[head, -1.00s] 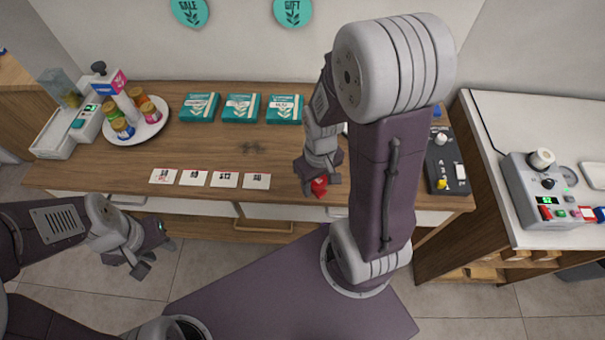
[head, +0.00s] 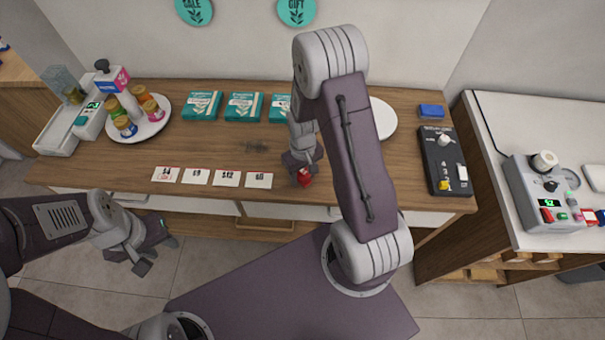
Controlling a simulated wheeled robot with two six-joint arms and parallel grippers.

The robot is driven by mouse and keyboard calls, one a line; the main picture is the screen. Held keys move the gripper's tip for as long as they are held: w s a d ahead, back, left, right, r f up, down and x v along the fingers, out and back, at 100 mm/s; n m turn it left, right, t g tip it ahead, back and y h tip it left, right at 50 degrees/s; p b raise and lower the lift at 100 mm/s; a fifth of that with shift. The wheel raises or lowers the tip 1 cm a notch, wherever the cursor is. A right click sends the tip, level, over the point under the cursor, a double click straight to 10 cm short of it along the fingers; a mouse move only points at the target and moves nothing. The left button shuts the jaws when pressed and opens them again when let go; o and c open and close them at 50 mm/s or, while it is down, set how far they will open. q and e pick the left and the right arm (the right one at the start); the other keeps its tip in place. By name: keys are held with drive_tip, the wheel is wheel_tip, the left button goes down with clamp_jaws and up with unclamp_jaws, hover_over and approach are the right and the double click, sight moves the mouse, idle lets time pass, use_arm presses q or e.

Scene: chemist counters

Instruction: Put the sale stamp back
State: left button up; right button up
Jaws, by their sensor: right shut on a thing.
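My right gripper (head: 302,170) is shut on a small red thing (head: 305,179), which looks like the sale stamp, just above the counter's front edge, right of the price cards. Its lower end is too small to tell whether it touches the wood. A black tray (head: 434,162) lies at the right end of the counter, with a white-knobbed piece (head: 445,140), a white block (head: 462,173) and a yellow piece (head: 443,185) on it. My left gripper (head: 155,256) is open and empty, in front of the counter at the left.
Several price cards (head: 227,179) lie along the front; the leftmost bears red marks. A blue block (head: 431,111) lies behind the tray. A white plate (head: 382,118) is partly hidden by my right arm. Jars on a round tray (head: 153,128) stand left.

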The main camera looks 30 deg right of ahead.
drive_tip(key=shift+s, duration=0.1)
drive_tip(key=shift+f, duration=0.15)
drive_tip(key=o, duration=1)
drive_tip(key=shift+o, duration=0.2)
